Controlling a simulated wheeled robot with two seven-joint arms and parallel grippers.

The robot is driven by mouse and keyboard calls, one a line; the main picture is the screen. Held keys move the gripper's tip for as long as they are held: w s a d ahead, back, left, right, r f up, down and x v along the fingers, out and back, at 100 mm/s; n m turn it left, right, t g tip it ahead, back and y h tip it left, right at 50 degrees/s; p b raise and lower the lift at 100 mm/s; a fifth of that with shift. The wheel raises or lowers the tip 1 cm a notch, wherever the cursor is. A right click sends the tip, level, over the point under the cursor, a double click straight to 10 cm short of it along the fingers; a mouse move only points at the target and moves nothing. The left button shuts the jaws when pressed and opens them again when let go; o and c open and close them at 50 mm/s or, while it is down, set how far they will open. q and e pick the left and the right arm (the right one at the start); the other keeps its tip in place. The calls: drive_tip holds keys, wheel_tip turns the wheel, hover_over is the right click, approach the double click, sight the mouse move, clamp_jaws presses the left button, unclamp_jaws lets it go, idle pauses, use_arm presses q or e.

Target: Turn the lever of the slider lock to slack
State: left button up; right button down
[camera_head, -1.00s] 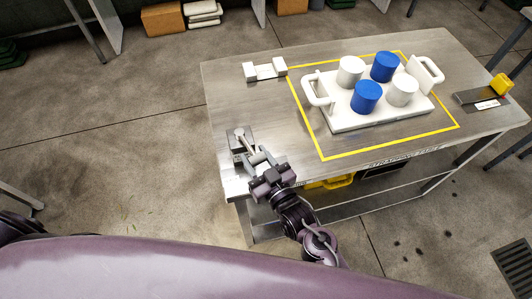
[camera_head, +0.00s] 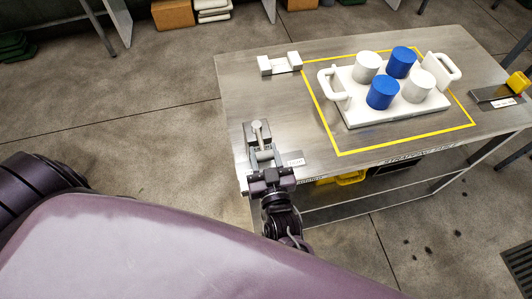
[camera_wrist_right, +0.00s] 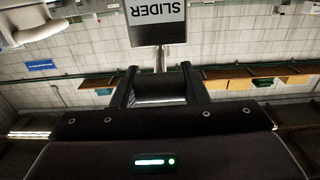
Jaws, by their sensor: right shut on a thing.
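The slider lock (camera_head: 250,137) is a small grey block at the front left corner of the metal table. Its pale lever (camera_head: 258,131) has a round end and runs nearly straight toward my right gripper. My right gripper (camera_head: 263,158) is at the table's front edge, shut on the lever's near part, which its fingers partly hide. In the right wrist view, the gripper (camera_wrist_right: 161,88) shows with a thin rod rising between its fingers to a dark plate (camera_wrist_right: 157,22) reading "SLIDER". My left gripper is out of view.
A small label plate (camera_head: 294,161) lies just right of the lock, its text too small to read. A white tray (camera_head: 395,112) with blue and white cylinders stands inside a yellow outline. A white bracket (camera_head: 280,64) sits at the back left. The table (camera_head: 232,85) is clear between.

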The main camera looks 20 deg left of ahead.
drive_tip(key=c, duration=0.8)
unclamp_jaws()
drive_tip(key=shift+a, duration=0.1)
drive_tip(key=shift+c, duration=0.2)
drive_tip(key=shift+s+f, duration=0.1)
drive_tip(key=shift+s, duration=0.05)
drive_tip(key=b+v, duration=0.1)
drive_tip(key=v, duration=0.6)
drive_tip(key=shift+s+d+b, duration=0.2)
drive_tip(key=shift+d+b, duration=0.1)
drive_tip(key=shift+b, duration=0.1)
